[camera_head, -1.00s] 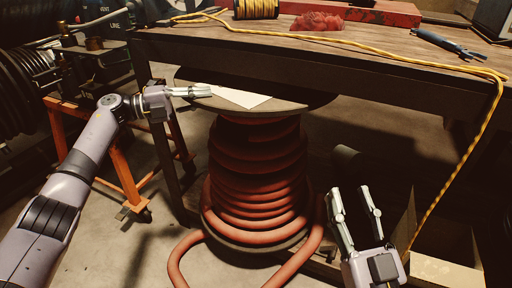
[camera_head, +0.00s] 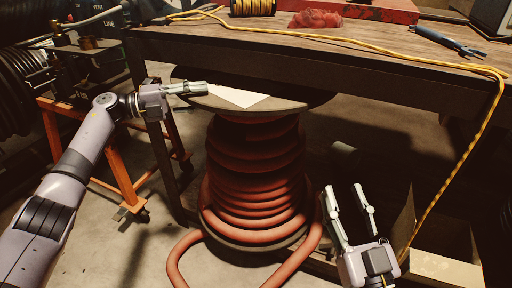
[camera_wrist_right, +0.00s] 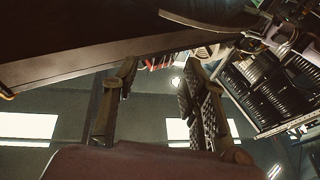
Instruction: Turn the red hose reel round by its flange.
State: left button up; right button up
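The red hose reel (camera_head: 256,165) stands upright under the workbench, with red hose wound round it and a loose loop on the floor. Its round top flange (camera_head: 290,102) carries a white sheet (camera_head: 238,96). My left gripper (camera_head: 204,87) is at the flange's left edge, its fingers pointing right over the rim. From this angle I cannot tell whether it touches or grips the flange, or how far its fingers are apart. My right gripper (camera_head: 346,190) is open and empty, right of the reel's lower part. Its spread fingers (camera_wrist_right: 155,105) also show in the right wrist view.
The wooden workbench (camera_head: 330,55) overhangs the reel's back. A yellow cord (camera_head: 470,145) hangs off its right side. An orange wheeled stand (camera_head: 120,165) is behind my left arm. An open cardboard box (camera_head: 440,266) is right of my right gripper.

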aim_at(189, 101)
pick_arm(q)
jog(key=shift+o, duration=0.2)
pick_arm(e)
jog(key=shift+f, duration=0.1)
pick_arm(q)
jog(key=shift+s+a+p, duration=0.55)
jog(key=shift+s+a, duration=0.05)
jog(key=shift+s, duration=0.1)
jog(key=shift+s+a+p, duration=0.3)
jog(key=shift+s+a, duration=0.05)
jog(key=shift+s, duration=0.2)
jog(key=shift+s+a, duration=0.25)
jog(key=shift+s, duration=0.05)
jog(key=shift+s+a+p, duration=0.7)
jog(key=shift+s, duration=0.25)
jog(key=shift+s+a+p, duration=0.4)
jog(key=shift+s+a, duration=0.4)
jog(key=shift+s, duration=0.3)
pick_arm(e)
jog(key=s+d+f+g+h, duration=0.1)
jog(key=s+f+g, duration=0.1)
jog(key=f+g, duration=0.3)
jog(key=s+d+f+g+h, duration=0.1)
jog(key=f+g, duration=0.4)
jog(key=f, duration=0.6)
jog(key=shift+s+d+h, duration=0.35)
jog(key=shift+d+h, duration=0.25)
jog(key=shift+d, duration=0.15)
jog(key=shift+a+r, duration=0.1)
